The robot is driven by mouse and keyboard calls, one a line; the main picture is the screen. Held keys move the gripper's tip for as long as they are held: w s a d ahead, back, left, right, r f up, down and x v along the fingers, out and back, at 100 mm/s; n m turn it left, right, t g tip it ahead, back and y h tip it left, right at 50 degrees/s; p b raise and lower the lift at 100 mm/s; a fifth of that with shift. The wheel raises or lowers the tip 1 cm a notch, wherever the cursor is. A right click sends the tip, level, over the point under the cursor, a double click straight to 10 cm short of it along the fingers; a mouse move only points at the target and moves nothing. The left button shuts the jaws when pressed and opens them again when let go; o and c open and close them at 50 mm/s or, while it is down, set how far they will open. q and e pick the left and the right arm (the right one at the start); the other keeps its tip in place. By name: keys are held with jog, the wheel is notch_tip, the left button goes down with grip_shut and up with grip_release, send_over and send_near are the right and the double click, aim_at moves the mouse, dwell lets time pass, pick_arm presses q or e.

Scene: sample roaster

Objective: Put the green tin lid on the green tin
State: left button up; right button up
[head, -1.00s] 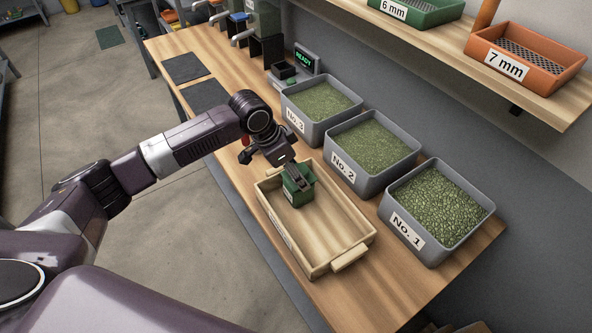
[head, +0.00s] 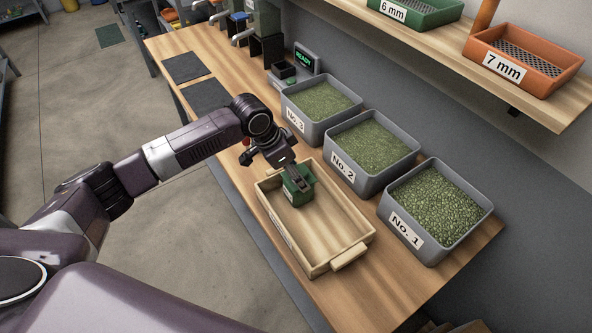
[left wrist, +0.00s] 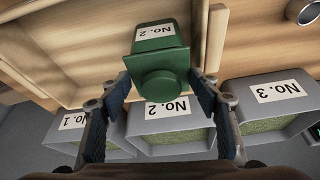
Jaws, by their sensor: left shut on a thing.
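In the left wrist view the tin (left wrist: 155,34) shows a white "No. 2" label. The green tin lid (left wrist: 161,84), with a round knob, is at the tin's top, lined up with it. I cannot tell whether it is fully seated. My left gripper (left wrist: 159,80) has a finger on each side of the lid and is shut on it. My right gripper is not in view.
The wooden tray (head: 322,269) is otherwise empty. Grey bins No. 1 (head: 420,246), No. 2 (head: 359,179) and No. 3 (head: 309,132), holding green beans, stand along the tray's right side. A scale (head: 305,58) reads READY. A shelf (head: 440,49) with sieves hangs above.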

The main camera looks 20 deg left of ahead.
pick_arm(q)
jog(key=shift+f+p, duration=0.25)
jog(key=shift+p, duration=0.05)
dwell(0.6)
jog(key=o, duration=1.2)
jog(key=v, duration=1.2)
jog(key=shift+d, duration=0.1)
